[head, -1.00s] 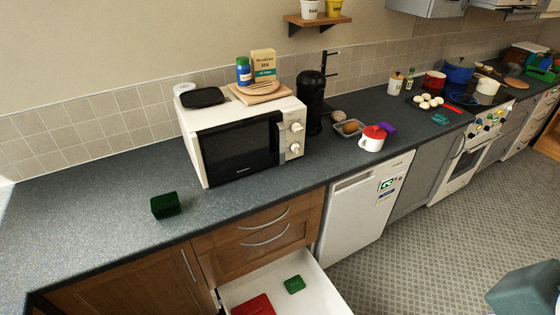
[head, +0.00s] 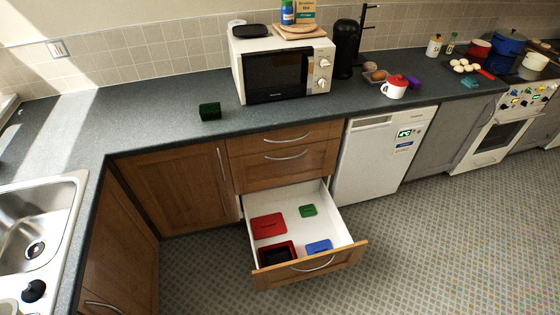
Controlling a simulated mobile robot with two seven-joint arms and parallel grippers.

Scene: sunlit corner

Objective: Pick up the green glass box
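A dark green box (head: 210,111) sits on the grey worktop, left of the microwave and close to the front edge. It looks like the green glass box, and nothing touches it. A small flat green piece (head: 307,210) lies in the open drawer below. Neither of my grippers shows in the head view now.
The open drawer (head: 350,249) juts out over the floor, holding a red lid (head: 268,225), a dark red container (head: 277,254) and a blue piece (head: 319,246). A white microwave (head: 237,72) stands right of the box. A sink (head: 72,215) is at left. The worktop around the box is clear.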

